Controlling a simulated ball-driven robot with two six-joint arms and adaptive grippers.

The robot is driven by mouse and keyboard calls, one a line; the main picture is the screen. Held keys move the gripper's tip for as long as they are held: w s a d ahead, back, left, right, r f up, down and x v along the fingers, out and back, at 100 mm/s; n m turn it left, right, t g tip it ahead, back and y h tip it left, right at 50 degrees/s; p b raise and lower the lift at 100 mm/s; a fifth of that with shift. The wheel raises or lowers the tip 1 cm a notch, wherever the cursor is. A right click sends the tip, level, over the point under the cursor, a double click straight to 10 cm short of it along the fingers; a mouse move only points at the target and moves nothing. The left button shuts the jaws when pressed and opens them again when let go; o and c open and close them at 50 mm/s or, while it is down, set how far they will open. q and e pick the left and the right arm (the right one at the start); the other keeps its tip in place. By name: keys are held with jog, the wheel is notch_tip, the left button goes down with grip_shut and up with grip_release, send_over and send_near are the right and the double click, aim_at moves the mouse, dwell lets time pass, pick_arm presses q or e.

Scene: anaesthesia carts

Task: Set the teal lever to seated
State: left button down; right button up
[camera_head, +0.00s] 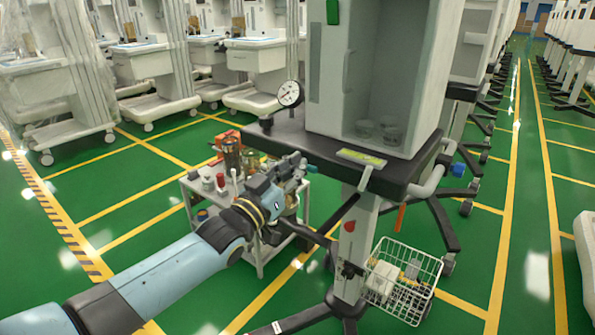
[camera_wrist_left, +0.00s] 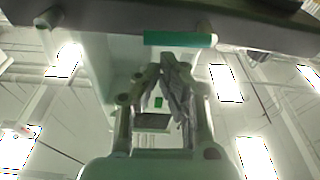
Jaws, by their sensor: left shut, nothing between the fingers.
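The teal lever (camera_wrist_left: 180,39) shows in the left wrist view as a short horizontal bar with a pale end at its right. It lies just below the dark edge of the cart top. My left gripper (camera_wrist_left: 166,62) is shut and empty, its fingertips just below the bar; I cannot tell whether they touch it. In the head view the left gripper (camera_head: 299,163) is at the left side of the cart's dark top (camera_head: 328,152). There the gripper and cart edge make the lever hard to make out. My right gripper is not in view.
A pressure gauge (camera_head: 289,94) stands on the top's left corner. A small white trolley (camera_head: 262,262) with bottles and tools is behind my left arm. A wire basket (camera_head: 408,272) hangs low on the cart's column. Green floor is open at the right.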

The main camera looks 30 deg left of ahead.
pick_arm(q)
jog(key=shift+w+f, duration=0.1)
jog(key=shift+w, duration=0.1)
